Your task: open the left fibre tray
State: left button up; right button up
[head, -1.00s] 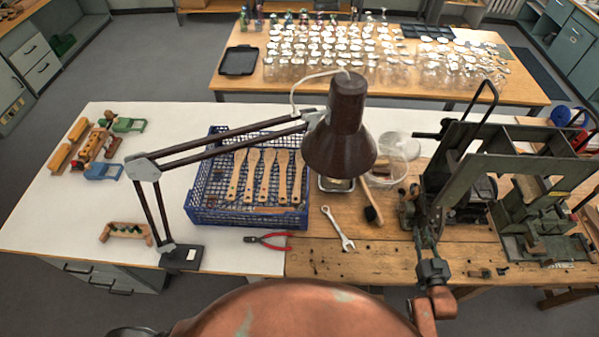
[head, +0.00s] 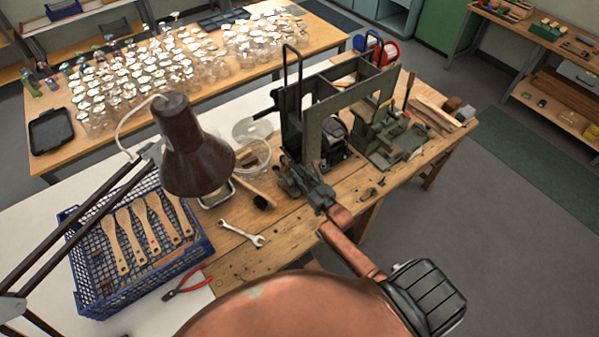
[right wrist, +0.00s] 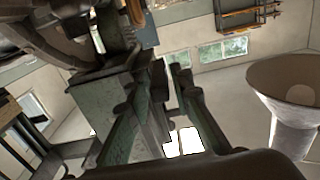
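A dark green metal machine (head: 335,105) with an upright frame and a bent handle stands on the wooden bench top. I cannot pick out the left fibre tray with certainty in either view. My right gripper (head: 306,183) is at the near left foot of the machine, and its dark parts blend with it. I cannot tell whether it touches the machine or holds anything. In the right wrist view, green metal bars fill the middle close to the camera, and the finger gap is not clear. My left gripper is not in view.
A wrench (head: 242,233), red pliers (head: 186,282) and a clear tub (head: 255,153) lie left of the machine. The floor to the right is free.

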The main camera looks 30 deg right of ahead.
jog(key=shift+c, duration=0.3)
grip_shut()
dwell(0.3)
